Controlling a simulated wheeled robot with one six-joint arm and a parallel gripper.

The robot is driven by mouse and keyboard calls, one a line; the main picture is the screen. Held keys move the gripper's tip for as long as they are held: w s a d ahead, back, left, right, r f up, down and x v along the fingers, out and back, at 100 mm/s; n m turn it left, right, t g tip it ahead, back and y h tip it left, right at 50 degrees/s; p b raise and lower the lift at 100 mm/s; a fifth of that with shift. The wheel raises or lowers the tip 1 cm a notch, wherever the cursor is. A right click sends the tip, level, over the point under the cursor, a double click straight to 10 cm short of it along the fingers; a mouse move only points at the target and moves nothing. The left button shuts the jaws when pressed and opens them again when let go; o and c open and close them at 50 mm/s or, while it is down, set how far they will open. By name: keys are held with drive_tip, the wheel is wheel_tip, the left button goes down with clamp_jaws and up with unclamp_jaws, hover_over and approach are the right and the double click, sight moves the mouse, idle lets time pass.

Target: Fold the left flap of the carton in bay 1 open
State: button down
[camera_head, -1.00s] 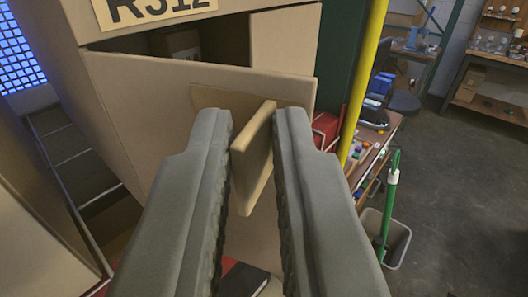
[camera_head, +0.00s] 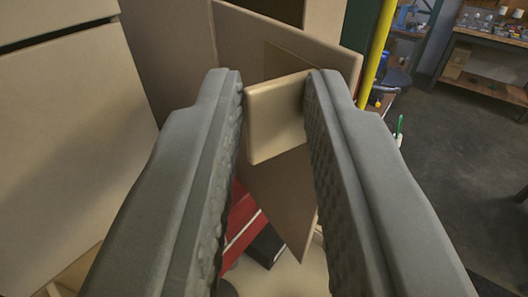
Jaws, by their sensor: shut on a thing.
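My gripper (camera_head: 277,88) is in the centre of the view, its two grey ribbed fingers closed on a tan tab (camera_head: 275,120). The tab sits against a brown cardboard flap (camera_head: 315,52), which slopes down to the right behind the fingertips. Cardboard also shows below the tab (camera_head: 285,195), between the fingers. Carton walls (camera_head: 172,55) rise behind and to the left of the flap. The fingers hide part of the flap, and I cannot see the carton's whole opening or any bay number.
A large cardboard face (camera_head: 65,130) fills the left, with a dark slot near its top. A red object (camera_head: 240,215) and a dark one lie below. A yellow post (camera_head: 376,55) stands at the right, with open grey floor (camera_head: 455,150) and a workbench (camera_head: 490,55) beyond.

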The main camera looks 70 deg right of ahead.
drive_tip(key=shift+w+d+f, duration=0.2)
drive_tip(key=shift+w+d, duration=0.05)
drive_tip(key=shift+d, duration=0.1)
drive_tip(key=c, duration=1.6)
unclamp_jaws()
drive_tip(key=shift+w+d, duration=0.1)
drive_tip(key=shift+d, duration=0.2)
drive_tip(key=o, duration=0.3)
drive_tip(key=shift+d+f, duration=0.1)
drive_tip(key=shift+d, duration=0.45)
drive_tip(key=shift+a+f, duration=0.1)
drive_tip(key=shift+a, duration=0.35)
drive_tip(key=shift+c, duration=1)
drive_tip(key=shift+a, duration=0.3)
drive_tip(key=shift+c, duration=0.6)
drive_tip(key=v, duration=1.6)
drive_tip(key=shift+s+a+r, duration=0.3)
drive_tip(key=shift+a+r, duration=0.05)
drive_tip(key=shift+r, duration=0.05)
